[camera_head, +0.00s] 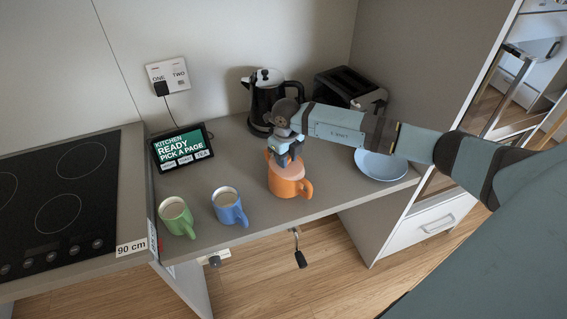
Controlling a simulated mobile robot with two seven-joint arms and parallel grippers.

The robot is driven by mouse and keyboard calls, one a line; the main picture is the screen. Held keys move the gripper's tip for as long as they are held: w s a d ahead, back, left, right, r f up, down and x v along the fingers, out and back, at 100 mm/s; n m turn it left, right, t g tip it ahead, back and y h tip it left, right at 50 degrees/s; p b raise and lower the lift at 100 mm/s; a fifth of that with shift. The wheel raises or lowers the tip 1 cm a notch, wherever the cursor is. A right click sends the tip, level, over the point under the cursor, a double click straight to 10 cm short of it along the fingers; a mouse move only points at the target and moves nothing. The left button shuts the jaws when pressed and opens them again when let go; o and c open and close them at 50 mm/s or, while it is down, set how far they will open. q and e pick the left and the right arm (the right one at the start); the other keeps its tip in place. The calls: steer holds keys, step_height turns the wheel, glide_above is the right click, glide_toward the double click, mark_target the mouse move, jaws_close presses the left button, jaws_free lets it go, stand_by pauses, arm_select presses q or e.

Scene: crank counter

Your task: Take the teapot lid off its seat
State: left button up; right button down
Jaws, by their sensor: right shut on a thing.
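The orange teapot (287,187) stands near the front edge of the counter, its handle to the right. My right gripper (288,161) points down over the top of the teapot and is shut on the teapot lid. The gripper's fingers hide much of the lid, and I cannot tell whether the lid still touches its seat. My left gripper is not in view.
A blue mug (229,208) and a green mug (177,218) stand left of the teapot. A blue plate (381,166) lies to the right. A kettle (262,95), a toaster (350,85) and a tablet (182,148) stand behind. A crank (298,252) hangs at the counter's front.

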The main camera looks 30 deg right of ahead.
steer(key=shift+s+f, duration=0.1)
steer(key=shift+s, duration=0.05)
steer(key=shift+w+r+p, duration=0.2)
steer(key=shift+r+p, duration=0.9)
steer(key=shift+r, duration=1)
